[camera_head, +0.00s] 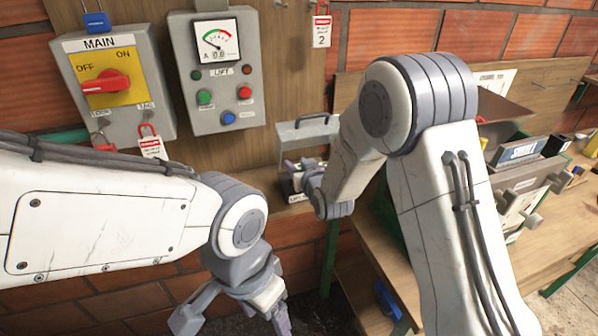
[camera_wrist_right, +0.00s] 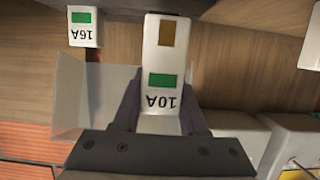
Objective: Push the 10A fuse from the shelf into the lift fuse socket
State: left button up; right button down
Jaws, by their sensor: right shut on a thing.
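The 10A fuse (camera_wrist_right: 163,75) is a white block with a green label and a brown patch, its lettering upside down in the right wrist view. My right gripper (camera_wrist_right: 160,105) is shut on it, one dark finger on each side. In the head view my right gripper (camera_head: 302,174) is at the back board, below a grey cover with a black handle (camera_head: 305,133). A dark part with a white label (camera_head: 297,197) shows under the gripper there; I cannot tell whether it is the lift fuse socket. My left gripper (camera_head: 236,318) is open and empty, low in the foreground.
A MAIN switch box (camera_head: 110,85) and a LIFT panel (camera_head: 220,75) hang on the wall. A wooden bench (camera_head: 480,255) with boxes stands at right.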

jog(key=shift+r+b+x, duration=0.2)
jog(key=shift+b+x, duration=0.05)
jog(key=shift+x, duration=0.6)
jog(key=shift+r+b+x, duration=0.15)
jog(key=shift+b+x, duration=0.1)
jog(key=shift+x, duration=0.6)
jog(key=shift+r+b+x, duration=0.2)
jog(key=shift+b+x, duration=0.05)
jog(key=shift+x, duration=0.6)
jog(key=shift+w+f+b, duration=0.2)
jog(key=shift+w+b, duration=0.1)
jog(key=shift+b, duration=0.1)
jog(key=shift+s+f+b, duration=0.1)
jog(key=shift+f+b, duration=2.05)
jog(key=shift+b, duration=1)
dwell(1.0)
dwell(0.3)
jog(key=shift+c, duration=1.8)
grip_release()
